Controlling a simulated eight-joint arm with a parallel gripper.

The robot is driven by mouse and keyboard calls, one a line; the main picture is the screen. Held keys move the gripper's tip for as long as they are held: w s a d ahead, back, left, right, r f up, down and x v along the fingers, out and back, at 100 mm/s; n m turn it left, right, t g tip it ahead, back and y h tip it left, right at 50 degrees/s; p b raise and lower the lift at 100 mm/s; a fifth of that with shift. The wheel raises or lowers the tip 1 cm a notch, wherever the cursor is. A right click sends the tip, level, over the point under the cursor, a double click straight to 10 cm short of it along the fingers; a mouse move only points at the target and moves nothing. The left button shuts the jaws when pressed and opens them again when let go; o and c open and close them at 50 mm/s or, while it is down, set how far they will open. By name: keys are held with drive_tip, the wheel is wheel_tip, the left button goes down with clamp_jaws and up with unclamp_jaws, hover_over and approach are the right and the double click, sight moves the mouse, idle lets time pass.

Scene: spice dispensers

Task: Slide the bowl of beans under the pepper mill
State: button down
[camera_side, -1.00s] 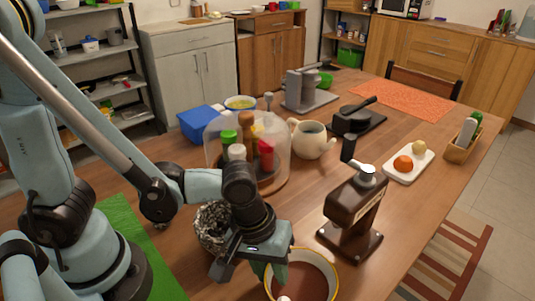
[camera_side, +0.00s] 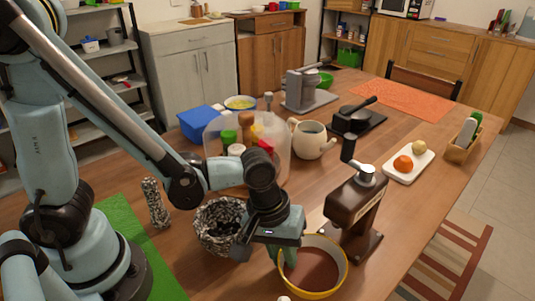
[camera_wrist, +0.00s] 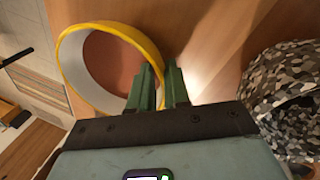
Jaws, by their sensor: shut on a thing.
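The bowl of beans (camera_side: 341,279) has a yellow rim and brown contents, and stands on the table at the front. It also shows in the wrist view (camera_wrist: 88,80). My gripper (camera_side: 290,262) is shut on the bowl's left rim, with one finger on each side of the wall in the wrist view (camera_wrist: 161,84). The pepper mill (camera_side: 354,205), brown with a dark crank and a stand, is just behind and right of the bowl. The bowl's right edge overlaps the mill's foot in the side view; I cannot tell whether they touch.
A black-and-white patterned bowl (camera_side: 215,232) stands close left of my gripper, with a matching pestle (camera_side: 155,203) farther left. A clear dome over spice jars (camera_side: 278,140) and a cream teapot (camera_side: 313,142) stand behind. A white tray (camera_side: 408,174) is at right.

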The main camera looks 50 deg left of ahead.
drive_tip(key=shift+w+a, duration=0.2)
drive_tip(key=shift+w, duration=0.7)
drive_tip(key=c, duration=1)
unclamp_jaws()
drive_tip(key=shift+r, duration=0.1)
drive_tip(key=shift+v, duration=6)
drive_tip(key=shift+a, duration=0.15)
drive_tip(key=shift+w+a+r+m+t+y, duration=0.15)
drive_tip(key=shift+a+m+t+y, duration=0.25)
drive_tip(key=shift+a+m+t, duration=1.3)
drive_tip(key=shift+w+a+r+m+t+y, duration=0.1)
drive_tip(key=shift+w+a+m+t+y, duration=0.25)
drive_tip(key=shift+a, duration=2.7)
drive_tip(key=shift+w+a+r+m+t+y, duration=0.1)
drive_tip(key=shift+a+m+t+y, duration=0.6)
drive_tip(key=shift+a, duration=1.7)
